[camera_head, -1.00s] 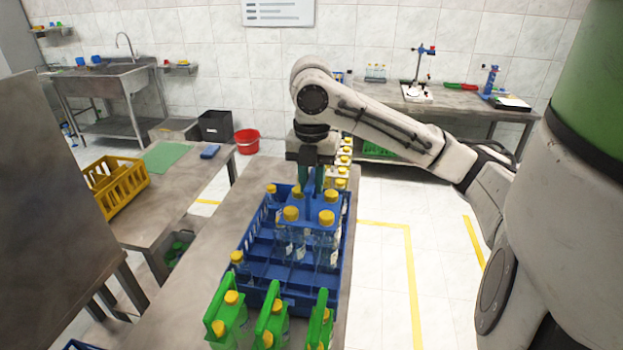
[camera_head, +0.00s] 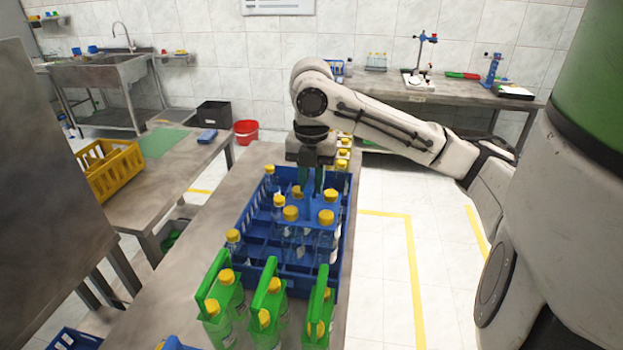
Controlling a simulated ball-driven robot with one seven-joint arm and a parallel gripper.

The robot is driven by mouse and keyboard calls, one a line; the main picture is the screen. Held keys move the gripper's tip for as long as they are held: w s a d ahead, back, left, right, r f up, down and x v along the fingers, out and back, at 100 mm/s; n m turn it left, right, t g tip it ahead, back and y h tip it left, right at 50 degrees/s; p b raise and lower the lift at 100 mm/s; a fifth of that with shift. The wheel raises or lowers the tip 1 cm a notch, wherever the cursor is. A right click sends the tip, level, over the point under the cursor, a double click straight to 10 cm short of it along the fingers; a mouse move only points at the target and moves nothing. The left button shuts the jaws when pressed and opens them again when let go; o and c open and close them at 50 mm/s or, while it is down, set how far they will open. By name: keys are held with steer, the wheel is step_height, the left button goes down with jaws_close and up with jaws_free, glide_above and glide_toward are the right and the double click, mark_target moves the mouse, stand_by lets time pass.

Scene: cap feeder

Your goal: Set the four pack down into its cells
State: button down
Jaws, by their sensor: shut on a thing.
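The four pack is a blue carrier (camera_head: 309,212) with clear, yellow-capped bottles, two of them in front (camera_head: 291,235) (camera_head: 327,238). My gripper (camera_head: 312,188) is shut on the top of this carrier from above; its fingertips are partly hidden by the caps and carrier. The pack looks upright, over the back and right part of the blue crate (camera_head: 259,272). I cannot tell whether its bottle bases are inside the cells or just above them. Front cells of the crate look empty.
Single yellow-capped bottles (camera_head: 233,246) stand along the crate's left side, one close to the pack. Several green carriers with bottles (camera_head: 268,300) stand right before the crate. A yellow crate (camera_head: 106,170) is on the left table. More yellow caps line up behind my gripper.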

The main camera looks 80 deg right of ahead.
mark_target(311, 216)
steer(key=shift+f+b, duration=3.25)
steer(key=shift+f, duration=1.05)
steer(key=shift+f+b, duration=0.45)
steer(key=shift+f, duration=0.2)
steer(key=c, duration=1.3)
jaws_free()
steer(key=o, duration=0.4)
steer(key=shift+o, duration=0.2)
steer(key=shift+f, duration=0.1)
step_height(311, 216, up, 11)
steer(key=shift+f+p, duration=0.1)
steer(key=shift+p, duration=0.4)
steer(key=shift+w, duration=0.1)
